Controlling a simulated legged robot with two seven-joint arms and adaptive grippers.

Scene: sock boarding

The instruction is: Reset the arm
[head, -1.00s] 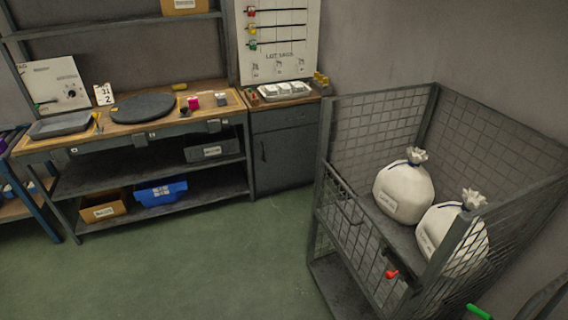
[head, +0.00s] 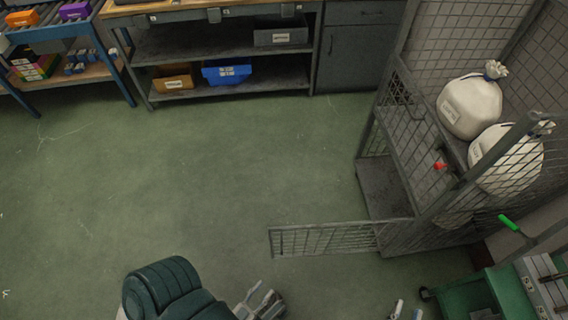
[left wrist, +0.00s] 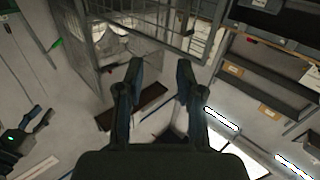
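My left arm shows in dark green at the bottom of the head view, with my left gripper (head: 262,301) over the bare floor. In the left wrist view the left gripper (left wrist: 160,76) has its two fingers apart, with nothing between them. Only the tips of my right gripper (head: 406,309) show at the bottom edge of the head view. They stand apart with a gap and no object seen between them; the rest of that arm is out of view.
A mesh cage (head: 395,140) with two tied white sacks (head: 470,107) (head: 505,160) stands at right. A mesh panel (head: 325,238) juts left from its base. A green cart (head: 470,297) is at lower right. A shelved workbench (head: 220,45) stands behind. The middle floor is clear.

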